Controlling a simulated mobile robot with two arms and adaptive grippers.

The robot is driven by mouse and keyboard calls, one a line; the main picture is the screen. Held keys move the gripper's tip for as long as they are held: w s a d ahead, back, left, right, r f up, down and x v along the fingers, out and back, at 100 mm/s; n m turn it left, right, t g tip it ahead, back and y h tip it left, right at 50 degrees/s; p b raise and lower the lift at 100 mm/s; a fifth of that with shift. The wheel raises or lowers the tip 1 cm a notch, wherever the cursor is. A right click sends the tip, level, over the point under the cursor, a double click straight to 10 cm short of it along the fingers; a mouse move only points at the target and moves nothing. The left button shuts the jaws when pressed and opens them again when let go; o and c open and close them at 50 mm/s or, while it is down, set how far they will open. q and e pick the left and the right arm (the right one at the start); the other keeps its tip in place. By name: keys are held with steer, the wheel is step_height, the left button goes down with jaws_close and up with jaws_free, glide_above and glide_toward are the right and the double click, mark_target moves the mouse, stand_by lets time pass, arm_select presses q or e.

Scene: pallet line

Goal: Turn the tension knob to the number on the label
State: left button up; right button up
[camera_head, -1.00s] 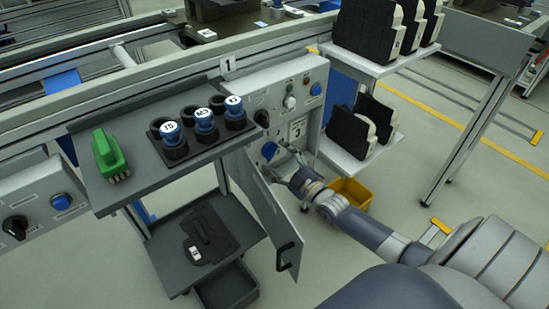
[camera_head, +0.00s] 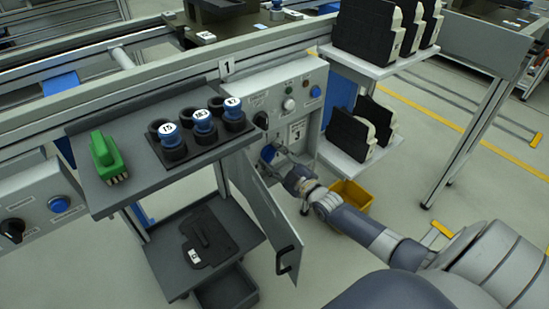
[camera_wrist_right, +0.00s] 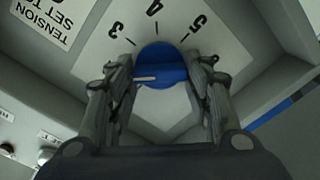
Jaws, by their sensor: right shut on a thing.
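The blue tension knob (camera_wrist_right: 160,66) sits on a white dial plate with black numbers, of which 3, 4 and 5 show in the right wrist view. A white pointer line on the knob lies toward the left of that view. My right gripper (camera_wrist_right: 165,82) has its two fingers on either side of the knob and is shut on it. In the head view my right gripper (camera_head: 272,155) reaches the grey panel and partly hides the knob. A white label (camera_head: 298,131) on the panel appears to read 3. A label with "TENSION SET" (camera_wrist_right: 50,18) shows upside down in the wrist view. My left gripper is not in view.
An open cabinet door with a black handle (camera_head: 286,259) stands left of my right arm. A yellow bin (camera_head: 351,194) is behind the arm. A grey shelf (camera_head: 112,198) holds a green object (camera_head: 107,156) and several blue-topped pieces. Black parts stand on racks at right.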

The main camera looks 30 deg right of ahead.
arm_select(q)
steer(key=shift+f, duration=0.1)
arm_select(e)
steer(key=shift+m, duration=0.5)
steer(key=shift+c, duration=0.2)
steer(key=shift+r+m+p, duration=0.1)
steer(key=shift+m+p, duration=0.2)
steer(key=shift+p, duration=0.05)
steer(key=shift+m+p, duration=0.3)
steer(key=shift+m, duration=0.9)
steer(key=m, duration=0.3)
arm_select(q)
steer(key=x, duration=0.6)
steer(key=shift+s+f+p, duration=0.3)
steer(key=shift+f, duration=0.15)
arm_select(e)
steer(key=shift+o, duration=0.2)
steer(key=shift+d+m, duration=0.1)
steer(key=shift+m, duration=0.7)
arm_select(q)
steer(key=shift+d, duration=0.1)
